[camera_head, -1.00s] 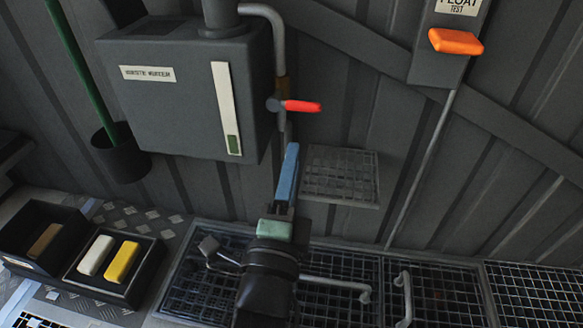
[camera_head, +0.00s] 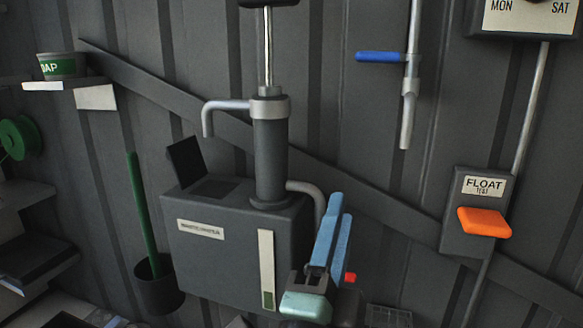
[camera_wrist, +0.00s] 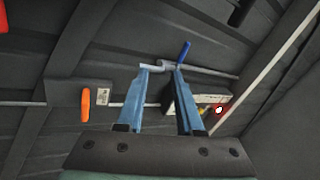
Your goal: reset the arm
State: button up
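My gripper (camera_head: 330,235) is raised in front of the wall, at the right side of the grey waste water tank (camera_head: 215,245). Its two blue fingers point up. In the wrist view my gripper (camera_wrist: 161,70) shows its fingers apart with nothing between them; a pipe with a blue lever (camera_wrist: 184,52) lies beyond the tips. The red handle (camera_head: 350,278) by the tank is mostly hidden behind my gripper.
An orange float test paddle (camera_head: 484,222) is on the wall at the right. A pipe with a blue lever (camera_head: 380,57) hangs above. A hand pump (camera_head: 270,150) stands on the tank, with an open flap (camera_head: 185,160) beside it. A green-handled brush (camera_head: 140,215) stands in a holder at the left.

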jog(key=s+a+r+n+t+y+p, duration=0.2)
jog(key=s+r+n+p, duration=0.3)
jog(key=r, duration=0.7)
jog(key=s+a+r+n+t+y+p, duration=0.2)
jog(key=r+n+y+p, duration=0.15)
jog(key=r+n, duration=0.6)
jog(key=s+a+r+n+t+y+p, duration=0.15)
jog(key=s+r+n+p, duration=0.3)
jog(key=r, duration=0.95)
notch_tip(320, 180, up, 38)
jog(key=p, duration=3.7)
jog(key=shift+w+f+p, duration=0.2)
jog(key=shift+w+p, duration=0.1)
jog(key=shift+w, duration=0.1)
jog(key=shift+a+t, duration=0.1)
jog(key=shift+t, duration=0.15)
